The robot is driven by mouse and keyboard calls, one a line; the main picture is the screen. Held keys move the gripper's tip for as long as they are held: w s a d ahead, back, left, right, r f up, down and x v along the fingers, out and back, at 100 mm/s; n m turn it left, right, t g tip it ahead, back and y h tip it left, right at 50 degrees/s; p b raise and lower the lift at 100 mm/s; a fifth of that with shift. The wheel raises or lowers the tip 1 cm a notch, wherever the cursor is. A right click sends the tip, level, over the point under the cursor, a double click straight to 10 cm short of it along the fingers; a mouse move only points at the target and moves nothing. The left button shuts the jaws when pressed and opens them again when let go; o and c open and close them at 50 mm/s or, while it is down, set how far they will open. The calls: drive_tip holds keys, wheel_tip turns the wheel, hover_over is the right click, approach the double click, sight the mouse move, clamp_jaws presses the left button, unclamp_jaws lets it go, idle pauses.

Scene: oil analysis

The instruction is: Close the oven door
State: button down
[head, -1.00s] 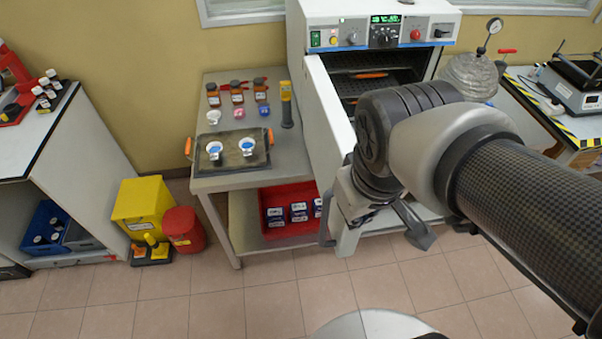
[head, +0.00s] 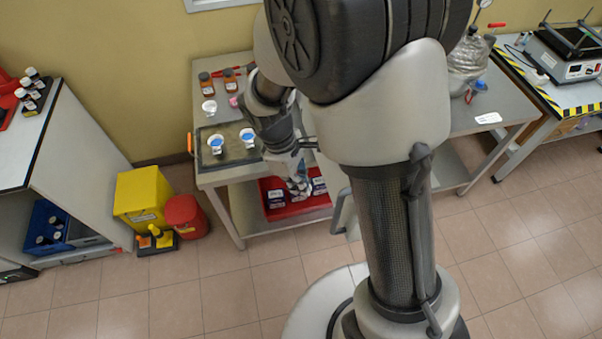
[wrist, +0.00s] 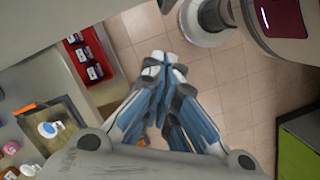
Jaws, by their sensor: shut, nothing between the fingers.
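The oven is almost wholly hidden behind my arm in the head view. Only a lower piece of its white door with the grey handle (head: 338,212) shows, just left of my arm. How far the door stands open cannot be told now. My gripper (head: 298,186) points down in front of the cart, left of the door handle and apart from it in the picture. In the wrist view my gripper (wrist: 162,72) has its blue-grey fingers together and empty, over the floor. I cannot make out the door in the wrist view.
The grey cart (head: 215,178) beside the oven carries a dark tray (head: 229,157) with cups, and brown bottles (head: 204,83). A red bin (head: 275,212) sits on its lower shelf. Yellow (head: 143,195) and red (head: 186,216) waste bins stand left. The front floor is clear.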

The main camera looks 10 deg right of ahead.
drive_tip(key=s+d+f+b, duration=0.1)
drive_tip(key=s+d+f, duration=0.2)
drive_tip(key=d+f, duration=0.2)
drive_tip(key=shift+a+b+x, duration=0.25)
drive_tip(key=shift+b+x, duration=0.05)
drive_tip(key=shift+x, duration=0.9)
drive_tip(key=shift+w, duration=0.1)
drive_tip(key=shift+d, duration=0.1)
